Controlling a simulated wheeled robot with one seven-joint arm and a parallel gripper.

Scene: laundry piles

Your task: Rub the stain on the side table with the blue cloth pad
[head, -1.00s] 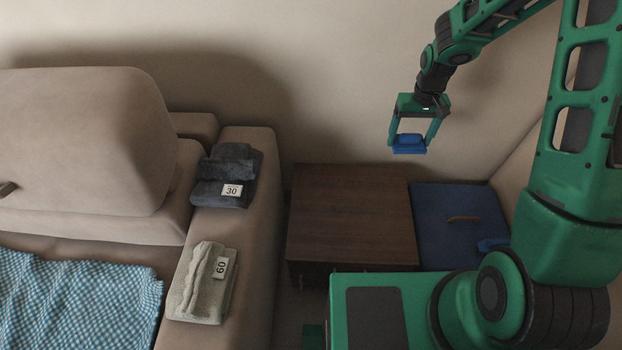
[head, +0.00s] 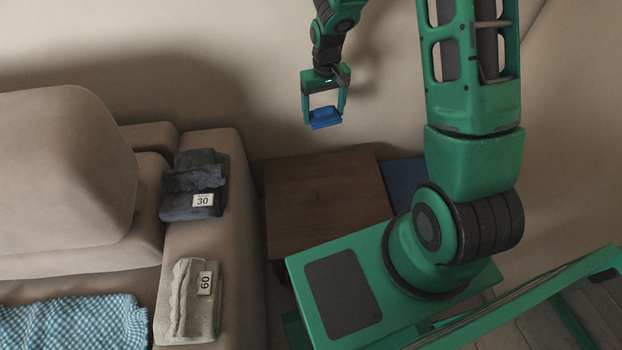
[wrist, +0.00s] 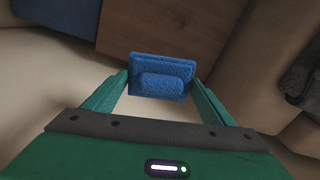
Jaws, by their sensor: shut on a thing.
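My gripper (head: 325,107) is shut on the blue cloth pad (head: 324,118) and holds it in the air, above and behind the back part of the side table. The pad also shows between the fingers in the wrist view (wrist: 162,78). The side table (head: 318,212) has a dark brown wooden top and stands right of the sofa arm. Part of its top shows in the wrist view (wrist: 190,35). My base and arm cover its front right part in the head view. I can make out no stain on the visible part of the top.
A beige sofa (head: 60,170) stands at left. Its arm bears a dark folded cloth (head: 190,180) tagged 30 and a pale one (head: 180,310) tagged 60. A blue-checked cloth (head: 75,322) lies on the seat. A blue box (head: 402,178) stands right of the table, mostly hidden.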

